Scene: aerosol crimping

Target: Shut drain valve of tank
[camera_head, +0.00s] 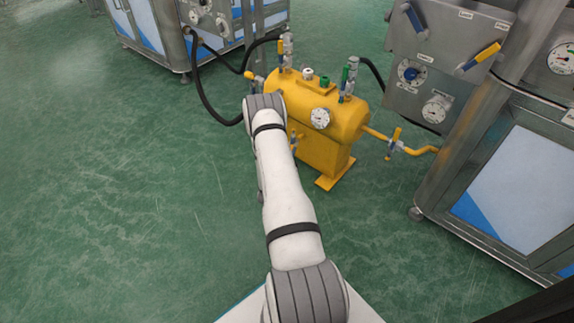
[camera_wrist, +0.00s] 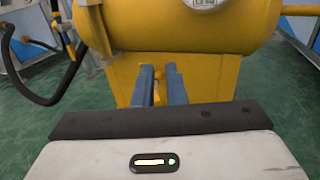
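The yellow tank (camera_head: 325,125) stands on the floor beyond my arm, and its lower body (camera_wrist: 215,75) fills the middle of the wrist view. A small valve with a yellow handle (camera_head: 294,143) shows low on the tank's near side, just right of my arm; it seems to be the drain valve. In the wrist view a small yellow piece (camera_wrist: 171,68) shows at the fingertips, partly hidden by the right finger. My gripper (camera_wrist: 160,72) points at the tank's lower body with its two fingers apart. I cannot tell whether they touch the valve. My arm hides the gripper in the head view.
Another yellow-handled valve (camera_head: 394,143) sits on the pipe right of the tank. A control panel (camera_head: 440,65) and cabinet (camera_head: 515,185) stand at the right. A black hose (camera_head: 208,100) runs left of the tank. The green floor (camera_head: 110,200) at the left is clear.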

